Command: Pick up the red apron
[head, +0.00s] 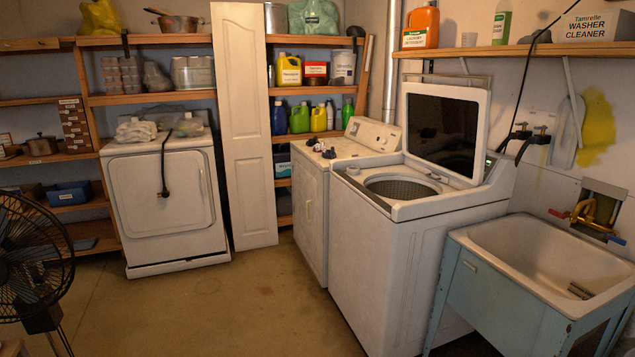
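I see no red apron in the head view. My gripper is not in view either.
A utility sink (540,258) stands at right beside an open-lidded washer (395,270). A second white machine (318,200) and a dryer (165,205) stand farther back. A leaning white door panel (243,130) and a black fan (30,250) are obstacles. The middle floor (250,310) is clear.

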